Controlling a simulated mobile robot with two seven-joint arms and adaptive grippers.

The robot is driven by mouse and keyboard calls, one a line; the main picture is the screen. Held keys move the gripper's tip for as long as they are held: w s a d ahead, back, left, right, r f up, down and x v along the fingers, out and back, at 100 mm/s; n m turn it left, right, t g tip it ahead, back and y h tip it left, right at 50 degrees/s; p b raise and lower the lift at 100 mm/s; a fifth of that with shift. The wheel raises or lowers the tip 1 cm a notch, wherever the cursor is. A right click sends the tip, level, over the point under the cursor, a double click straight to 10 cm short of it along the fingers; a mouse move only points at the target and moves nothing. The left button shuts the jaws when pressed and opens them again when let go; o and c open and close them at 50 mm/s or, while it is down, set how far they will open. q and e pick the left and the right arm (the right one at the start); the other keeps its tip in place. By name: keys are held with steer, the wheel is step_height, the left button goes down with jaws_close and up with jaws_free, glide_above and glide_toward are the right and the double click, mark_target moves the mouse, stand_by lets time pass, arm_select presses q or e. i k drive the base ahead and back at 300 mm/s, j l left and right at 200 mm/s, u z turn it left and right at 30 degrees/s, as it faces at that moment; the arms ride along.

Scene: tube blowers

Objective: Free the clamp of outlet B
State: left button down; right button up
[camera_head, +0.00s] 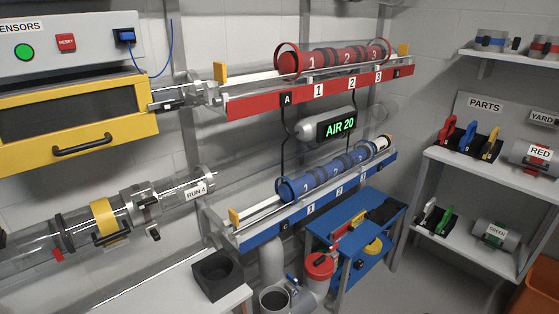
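No label reading outlet B is legible. A clear tube (182,195) with a tag like "RUN A" runs along the left wall. A grey clamp-like collar with a black lever (146,207) sits around it, and a yellow band (104,218) is further left. A second clear tube end with a dark clamp-like fitting (168,104) joins the yellow cabinet to the red rail (320,91), marked A. The blue rail (318,208) has a small black tag that I cannot read for certain. Whether any clamp is open or shut is too small to tell. Neither gripper is in view.
The yellow cabinet (130,84) and sensor panel (82,22) are at upper left. A black box (218,274) stands on a white bench.

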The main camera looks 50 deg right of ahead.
mark_target(332, 250)
steer(key=z, duration=1.9)
